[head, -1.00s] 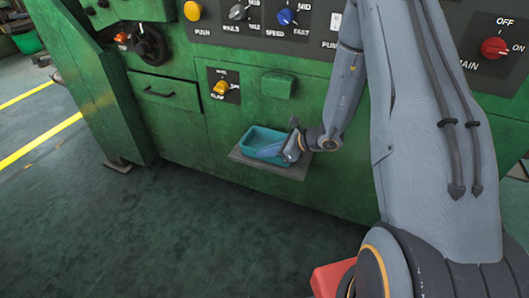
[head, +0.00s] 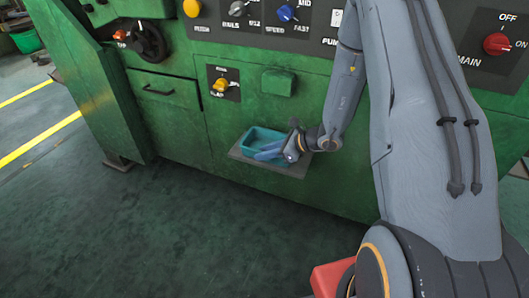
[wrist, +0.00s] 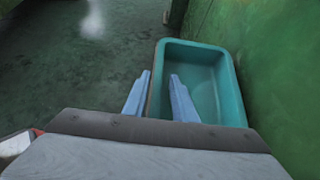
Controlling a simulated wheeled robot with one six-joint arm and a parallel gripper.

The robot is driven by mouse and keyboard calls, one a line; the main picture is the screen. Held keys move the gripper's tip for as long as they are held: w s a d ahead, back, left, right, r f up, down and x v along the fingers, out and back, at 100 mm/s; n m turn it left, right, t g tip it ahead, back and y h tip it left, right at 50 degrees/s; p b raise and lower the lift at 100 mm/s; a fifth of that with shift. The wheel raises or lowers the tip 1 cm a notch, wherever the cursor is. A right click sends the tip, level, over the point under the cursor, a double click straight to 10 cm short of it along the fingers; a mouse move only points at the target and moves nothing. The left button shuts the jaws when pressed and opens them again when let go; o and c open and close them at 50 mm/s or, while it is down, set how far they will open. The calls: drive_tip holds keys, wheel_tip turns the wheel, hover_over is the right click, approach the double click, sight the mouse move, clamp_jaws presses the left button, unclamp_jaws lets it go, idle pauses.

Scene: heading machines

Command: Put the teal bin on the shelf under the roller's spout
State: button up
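The teal bin (head: 262,134) sits upright on the small grey shelf (head: 270,167) at the front of the green machine in the head view. A green hooded housing (head: 277,82), perhaps the spout, juts out above the shelf. My gripper (head: 262,151) is at the bin's near right side. In the wrist view my gripper (wrist: 160,75) is open, with its two fingers apart astride one wall of the bin (wrist: 215,88). One finger is outside the wall and the other is inside. The bin's inside looks empty where visible; its near end is hidden by my wrist.
The machine's front (head: 165,120) rises close behind the bin, with a yellow flap knob (head: 221,85) and other knobs above. The dark floor (head: 130,230) in front of the machine is clear.

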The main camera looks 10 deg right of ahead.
drive_tip(key=v, duration=0.7)
drive_tip(key=shift+s+d+r+p, duration=0.15)
drive_tip(key=shift+d+r+p, duration=0.15)
drive_tip(key=shift+p, duration=0.1)
drive_tip(key=s+a+r+n+g+h, duration=0.2)
drive_tip(key=s+a+r+n+g, duration=0.2)
drive_tip(key=s+a+r+n, duration=0.45)
drive_tip(key=s+a+r+n+g+h, duration=0.1)
drive_tip(key=s+a+r+n+g, duration=0.4)
drive_tip(key=s+r+n, duration=0.45)
drive_tip(key=s+d+r+n+t+h, duration=0.25)
drive_tip(key=s+r+n+h, duration=0.2)
drive_tip(key=s+n, duration=0.55)
drive_tip(key=d+r+m+h+p, duration=0.1)
drive_tip(key=d+r+p, duration=0.5)
drive_tip(key=p, duration=0.8)
drive_tip(key=shift+w+d+r+m+p, duration=0.2)
drive_tip(key=shift+d+m+p, duration=0.15)
drive_tip(key=shift+d+m, duration=0.75)
drive_tip(key=shift+h, duration=0.25)
